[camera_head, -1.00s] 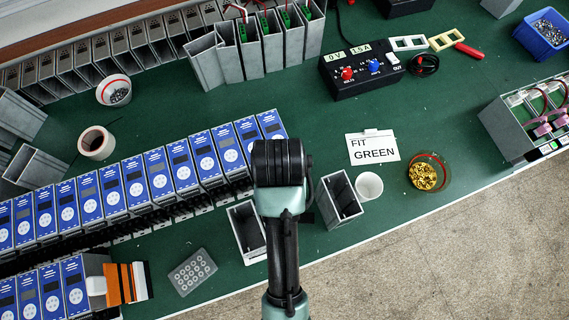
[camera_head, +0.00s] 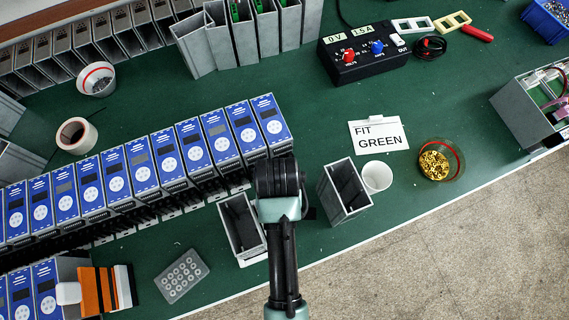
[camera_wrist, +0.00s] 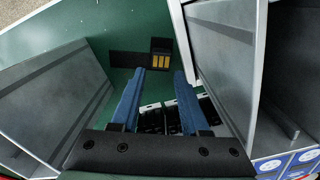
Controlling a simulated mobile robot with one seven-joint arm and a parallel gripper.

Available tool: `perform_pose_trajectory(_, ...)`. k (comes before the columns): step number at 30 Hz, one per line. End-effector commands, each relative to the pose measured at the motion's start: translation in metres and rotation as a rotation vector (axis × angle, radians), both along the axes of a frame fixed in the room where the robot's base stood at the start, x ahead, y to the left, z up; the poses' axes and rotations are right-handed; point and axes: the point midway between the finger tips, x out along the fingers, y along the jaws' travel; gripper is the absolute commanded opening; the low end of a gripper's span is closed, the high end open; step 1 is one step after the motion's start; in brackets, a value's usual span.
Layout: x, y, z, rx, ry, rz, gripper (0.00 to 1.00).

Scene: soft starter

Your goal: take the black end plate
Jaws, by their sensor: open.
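A flat black piece (camera_wrist: 130,59), which looks like the black end plate, lies on the green mat in the wrist view. It adjoins a black block with gold strips (camera_wrist: 161,60); I cannot tell whether they are one part. My gripper (camera_wrist: 159,73) is open, with its two blue fingers apart and nothing seen between them. The fingertips point toward the black piece and block; their height above the mat is unclear. In the head view my arm hides the fingers and most of this spot; a small black edge (camera_head: 311,213) shows beside it.
Open grey housings stand close on both sides, left (camera_head: 233,223) and right (camera_head: 333,199). A row of blue-fronted units (camera_head: 188,138) runs to the left. A white cup (camera_head: 377,177), a "FIT GREEN" card (camera_head: 379,134) and a glass dish (camera_head: 455,164) are at right.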

Motion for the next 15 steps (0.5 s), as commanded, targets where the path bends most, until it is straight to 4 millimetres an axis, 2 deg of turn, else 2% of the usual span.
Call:
perform_pose_trajectory(4,-0.001,0.001,-0.010,0.000,0.002,0.000,0.45)
perform_pose_trajectory(12,-0.001,0.002,-0.046,0.000,0.002,0.000,0.45)
perform_pose_trajectory(15,-0.001,0.002,-0.053,0.000,0.000,0.000,0.45)
